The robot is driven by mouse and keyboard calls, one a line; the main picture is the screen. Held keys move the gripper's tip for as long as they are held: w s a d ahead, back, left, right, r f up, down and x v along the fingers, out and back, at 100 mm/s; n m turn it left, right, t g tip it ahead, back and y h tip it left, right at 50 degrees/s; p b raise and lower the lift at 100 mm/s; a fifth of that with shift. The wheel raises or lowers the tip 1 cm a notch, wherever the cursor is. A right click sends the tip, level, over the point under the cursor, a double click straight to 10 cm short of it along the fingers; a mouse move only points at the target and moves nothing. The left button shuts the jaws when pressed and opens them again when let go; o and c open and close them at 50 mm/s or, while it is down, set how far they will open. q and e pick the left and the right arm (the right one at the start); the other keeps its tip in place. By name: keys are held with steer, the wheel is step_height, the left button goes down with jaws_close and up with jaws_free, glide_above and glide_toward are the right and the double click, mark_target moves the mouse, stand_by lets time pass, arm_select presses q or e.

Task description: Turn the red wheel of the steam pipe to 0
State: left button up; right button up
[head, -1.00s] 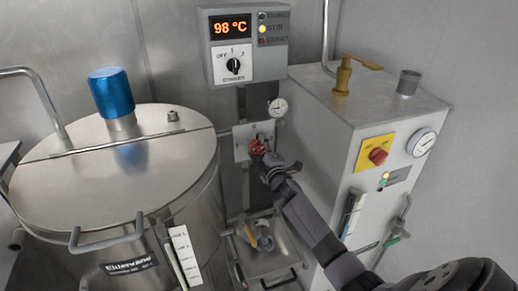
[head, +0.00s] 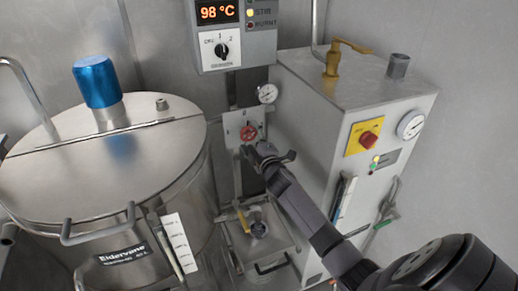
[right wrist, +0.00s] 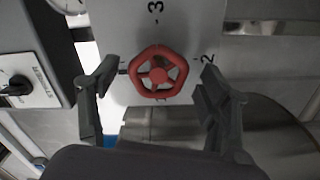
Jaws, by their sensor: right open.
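The red wheel (head: 249,132) is mounted on a grey plate (head: 234,120) on the back wall, between the steel vat and the grey cabinet. In the right wrist view, the red wheel (right wrist: 158,72) is a small five-sided handwheel, with a "3" and a "2" marked on the plate around it. My right gripper (head: 263,152) is just in front of and below the wheel. In the right wrist view my right gripper (right wrist: 155,78) is open, one finger on each side of the wheel, apart from it. The left gripper is not in view.
A steel vat (head: 100,165) with a blue cap (head: 96,82) fills the left. A grey cabinet (head: 350,95) with a red knob (head: 368,140) stands right. A control box (head: 232,35) reading 98 °C hangs above. A steel tray (head: 255,250) lies below.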

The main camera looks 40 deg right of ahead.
steer(key=v, duration=1)
steer(key=shift+s, duration=0.15)
steer(key=s+a+f+m+g+y, duration=0.1)
steer(key=s+a+f+m+g, duration=0.35)
steer(key=s+f, duration=0.2)
steer(key=s+a+f+m+g, duration=0.3)
steer(key=s+a+f, duration=0.2)
steer(key=s, duration=0.3)
steer(key=s+a+f+m+g+y, duration=0.1)
steer(key=s+a+g+y, duration=0.15)
steer(key=s+a, duration=0.4)
steer(key=s+a+f+m+g+y, duration=0.15)
steer(key=s+a+g, duration=0.25)
steer(key=s, duration=0.6)
step_height(320, 180, down, 26)
steer(key=s+g, duration=0.1)
steer(key=s+d+f+g, duration=0.1)
steer(key=s+d+f, duration=0.2)
steer(key=s+f, duration=1.3)
steer(key=shift+s+d+f+h, duration=0.2)
steer(key=shift+s+d+h, duration=0.1)
steer(key=shift+s, duration=0.25)
